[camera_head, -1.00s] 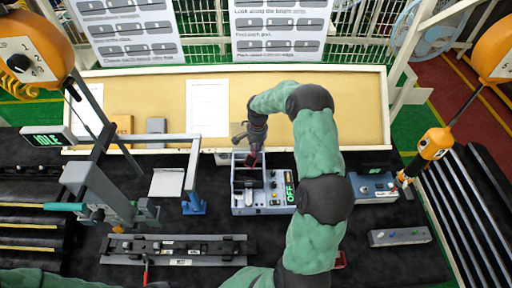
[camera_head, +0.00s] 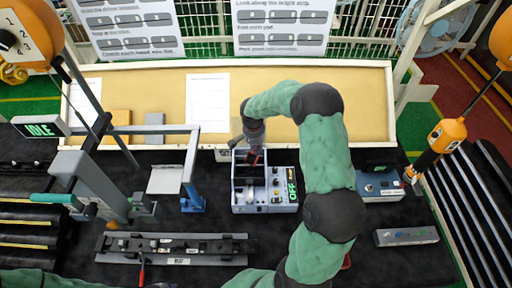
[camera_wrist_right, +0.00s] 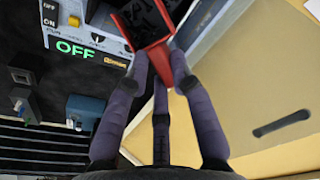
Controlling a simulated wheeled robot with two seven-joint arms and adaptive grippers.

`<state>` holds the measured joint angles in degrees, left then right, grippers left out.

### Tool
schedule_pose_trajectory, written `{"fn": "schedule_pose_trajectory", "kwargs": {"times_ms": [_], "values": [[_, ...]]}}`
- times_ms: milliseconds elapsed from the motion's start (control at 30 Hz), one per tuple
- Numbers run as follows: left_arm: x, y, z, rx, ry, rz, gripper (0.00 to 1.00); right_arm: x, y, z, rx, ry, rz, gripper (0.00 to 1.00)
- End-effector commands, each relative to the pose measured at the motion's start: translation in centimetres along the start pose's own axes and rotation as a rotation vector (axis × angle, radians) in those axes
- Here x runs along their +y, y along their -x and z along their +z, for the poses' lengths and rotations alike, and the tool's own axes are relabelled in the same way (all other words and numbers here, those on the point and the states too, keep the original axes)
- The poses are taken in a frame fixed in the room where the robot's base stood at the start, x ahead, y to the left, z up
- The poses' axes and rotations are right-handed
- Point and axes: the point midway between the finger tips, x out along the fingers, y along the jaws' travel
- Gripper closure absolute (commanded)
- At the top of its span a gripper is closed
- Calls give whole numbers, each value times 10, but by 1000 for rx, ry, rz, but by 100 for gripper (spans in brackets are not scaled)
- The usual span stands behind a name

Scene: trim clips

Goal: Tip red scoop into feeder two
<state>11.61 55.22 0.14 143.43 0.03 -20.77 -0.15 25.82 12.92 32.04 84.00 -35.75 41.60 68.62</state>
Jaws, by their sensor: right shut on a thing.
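My right gripper (camera_head: 254,150) is shut on the handle of a red scoop (camera_wrist_right: 148,28). Dark pieces lie in the scoop bowl in the right wrist view. In the head view the scoop (camera_head: 252,160) is small and partly hidden by the gripper, at the back of a grey-blue feeder box (camera_head: 283,205). The box has an open dark compartment on its left and a green OFF display; it also shows in the right wrist view (camera_wrist_right: 85,18). I cannot tell the scoop's exact tilt or whether it touches the box. My left gripper is out of view.
A second blue box (camera_head: 381,185) stands to the right, with a grey button strip (camera_head: 406,237) in front. A press with a teal handle (camera_head: 58,199) and a blue-footed frame (camera_head: 193,204) stand left. A rail fixture (camera_head: 176,248) lies at the front. A tan board (camera_head: 300,100) is behind.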

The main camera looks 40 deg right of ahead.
Motion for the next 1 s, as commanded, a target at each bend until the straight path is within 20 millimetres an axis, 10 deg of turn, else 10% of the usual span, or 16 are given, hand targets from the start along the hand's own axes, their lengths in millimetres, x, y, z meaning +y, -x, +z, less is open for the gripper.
{"fn": "schedule_pose_trajectory", "kwargs": {"times_ms": [1000], "values": [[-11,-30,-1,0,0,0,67,-1,3,5,75,1,-2,100]]}}
